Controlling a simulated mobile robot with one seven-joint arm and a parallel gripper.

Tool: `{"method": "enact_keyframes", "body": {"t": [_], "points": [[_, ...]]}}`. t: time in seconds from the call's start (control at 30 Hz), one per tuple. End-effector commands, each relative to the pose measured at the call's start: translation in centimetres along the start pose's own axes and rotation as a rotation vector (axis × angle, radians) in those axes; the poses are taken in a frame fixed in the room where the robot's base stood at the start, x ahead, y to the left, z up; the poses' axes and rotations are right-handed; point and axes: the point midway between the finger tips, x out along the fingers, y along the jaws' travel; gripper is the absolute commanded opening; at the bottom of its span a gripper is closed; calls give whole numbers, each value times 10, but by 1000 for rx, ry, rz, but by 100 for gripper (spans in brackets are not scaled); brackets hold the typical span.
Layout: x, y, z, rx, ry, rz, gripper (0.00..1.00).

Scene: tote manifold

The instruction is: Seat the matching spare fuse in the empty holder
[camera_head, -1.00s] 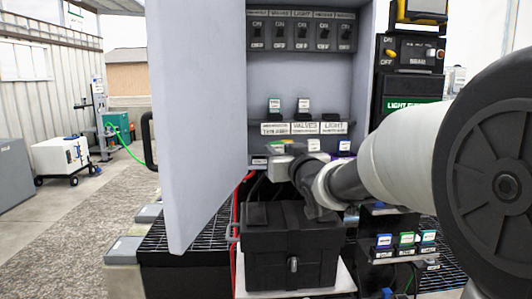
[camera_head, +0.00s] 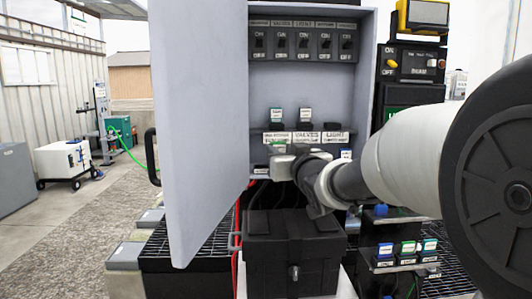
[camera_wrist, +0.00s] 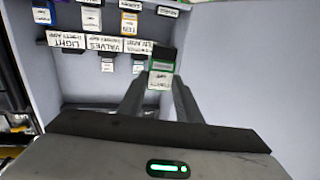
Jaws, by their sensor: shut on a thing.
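My gripper (camera_wrist: 160,88) is shut on a fuse (camera_wrist: 161,75) with a green band, a pale label and a dark end, seen in the upside-down wrist view. In the head view my gripper (camera_head: 284,162) is in front of the grey cabinet's lower part, below the holder labels, and the fuse is hard to make out. Fuses stand above the TELEMETRY label (camera_head: 277,137) and the VALVES label (camera_head: 306,137). No fuse shows above the LIGHT label (camera_head: 335,137). The held fuse appears apart from the holders.
The cabinet door (camera_head: 200,130) hangs open at the left. A lower row holds more fuses, partly hidden by my gripper. A black box (camera_head: 290,250) stands below. A switch row (camera_head: 303,42) is higher up.

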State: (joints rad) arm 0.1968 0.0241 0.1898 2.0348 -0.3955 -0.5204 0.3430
Motion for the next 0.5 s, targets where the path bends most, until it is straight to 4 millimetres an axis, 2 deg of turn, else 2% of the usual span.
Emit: {"method": "enact_keyframes", "body": {"t": [0.5], "points": [[-37, -8, -1, -1, 2, 0, 9]]}}
